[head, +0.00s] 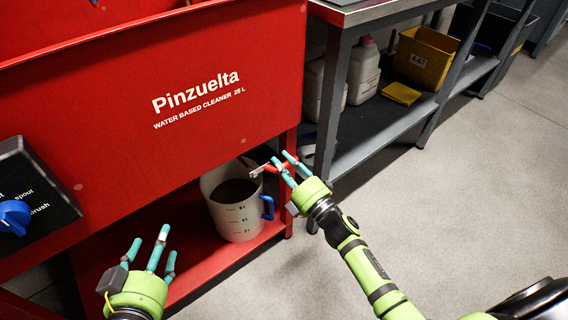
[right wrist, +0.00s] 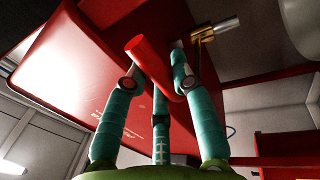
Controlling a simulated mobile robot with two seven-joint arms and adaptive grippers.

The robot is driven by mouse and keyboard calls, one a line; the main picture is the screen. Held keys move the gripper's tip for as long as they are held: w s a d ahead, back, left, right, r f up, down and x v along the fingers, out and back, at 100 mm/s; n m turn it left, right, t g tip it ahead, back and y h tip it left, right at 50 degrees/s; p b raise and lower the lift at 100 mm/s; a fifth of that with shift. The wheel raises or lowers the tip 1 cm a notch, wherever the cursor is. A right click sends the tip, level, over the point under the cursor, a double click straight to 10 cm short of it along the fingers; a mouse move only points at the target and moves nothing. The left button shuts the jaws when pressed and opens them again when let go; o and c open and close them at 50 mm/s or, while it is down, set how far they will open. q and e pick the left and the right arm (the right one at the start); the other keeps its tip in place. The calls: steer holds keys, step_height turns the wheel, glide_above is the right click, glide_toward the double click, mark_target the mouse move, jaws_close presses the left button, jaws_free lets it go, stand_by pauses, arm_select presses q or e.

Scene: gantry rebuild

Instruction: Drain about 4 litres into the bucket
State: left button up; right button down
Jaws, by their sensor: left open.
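The pale bucket (head: 238,222) stands upright on the red lower shelf under the red tank. It has dark level marks outside, a blue handle and dark liquid inside; its level against the marks is unclear. A metal valve with spout (head: 258,171) sits above the bucket's right rim; in the right wrist view its brass body (right wrist: 203,36) shows. I see no clear stream. My right gripper (head: 283,162) has its fingers closed around the red valve lever (right wrist: 150,66). My left gripper (head: 149,248) is open and empty, left of the bucket and apart from it.
The red tank (head: 200,100) marked Pinzuelta fills the upper left. A black panel with a blue knob (head: 13,216) is at the far left. A grey bench (head: 385,145) holding jugs and a yellow bin (head: 425,57) stands behind. The floor at right is clear.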

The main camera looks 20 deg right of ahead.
step_height(320, 180, down, 3)
steer(key=m, duration=0.2)
steer(key=m+h, duration=0.1)
steer(key=m, duration=0.2)
steer(key=shift+a+r, duration=0.15)
steer(key=shift+r, duration=0.05)
steer(key=c, duration=1)
jaws_free()
steer(key=v, duration=1.2)
steer(key=shift+s+a, duration=0.1)
steer(key=shift+a, duration=0.05)
